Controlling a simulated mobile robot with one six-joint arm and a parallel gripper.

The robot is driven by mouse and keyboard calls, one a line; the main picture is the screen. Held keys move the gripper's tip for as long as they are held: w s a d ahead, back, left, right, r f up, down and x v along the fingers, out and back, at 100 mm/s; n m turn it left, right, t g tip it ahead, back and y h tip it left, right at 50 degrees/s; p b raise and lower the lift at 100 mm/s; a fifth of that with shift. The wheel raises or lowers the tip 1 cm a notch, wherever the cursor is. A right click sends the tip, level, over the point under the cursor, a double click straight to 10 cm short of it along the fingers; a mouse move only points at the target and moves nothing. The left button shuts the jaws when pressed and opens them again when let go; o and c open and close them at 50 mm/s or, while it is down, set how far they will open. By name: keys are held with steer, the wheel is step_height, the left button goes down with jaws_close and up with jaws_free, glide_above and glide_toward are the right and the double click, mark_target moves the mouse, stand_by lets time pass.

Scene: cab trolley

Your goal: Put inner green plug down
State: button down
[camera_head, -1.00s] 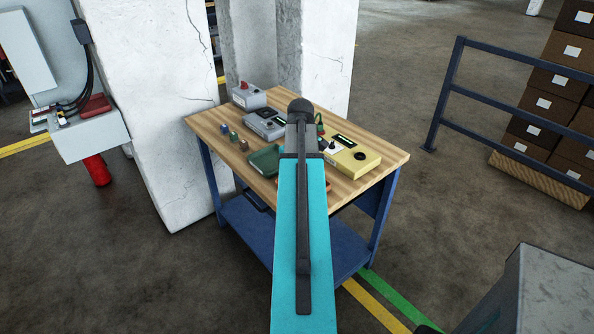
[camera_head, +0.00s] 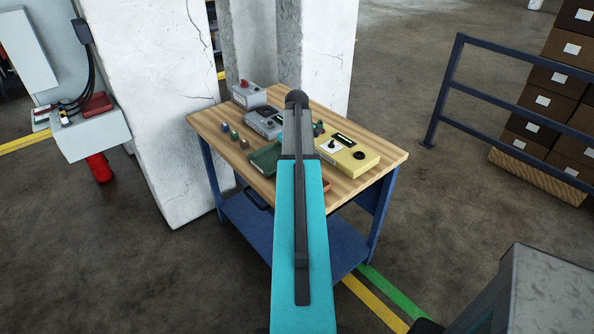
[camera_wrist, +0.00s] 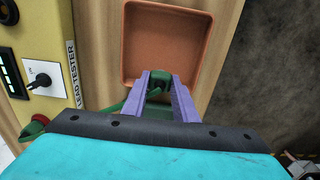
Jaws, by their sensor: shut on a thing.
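In the wrist view my gripper (camera_wrist: 159,80) has its two purple fingers shut on a dark green plug (camera_wrist: 157,94). A green cable runs from the plug to the left. The fingertips overlap the near edge of an orange tray (camera_wrist: 170,42), which looks empty; I cannot tell the height of the plug above it. Another green piece with a reddish part (camera_wrist: 36,126) sits at the lower left, beside the yellow tester (camera_wrist: 50,108). In the head view my arm hides the fingers and held plug.
The wooden-topped trolley (camera_head: 375,162) also carries the yellow tester (camera_head: 347,155), a grey device (camera_head: 262,122), a grey box with a red knob (camera_head: 247,97), a green tray (camera_head: 262,162) and several small coloured pieces at the left. A white pillar (camera_head: 165,120) stands close on the left.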

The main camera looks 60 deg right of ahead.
stand_by(0.3)
steer(key=shift+f+p, duration=0.9)
steer(key=shift+f, duration=0.85)
steer(key=shift+f, duration=0.15)
steer(key=c, duration=1.4)
jaws_free()
steer(key=shift+c, duration=0.2)
steer(key=shift+r+b, duration=2)
steer(key=shift+r, duration=4.2)
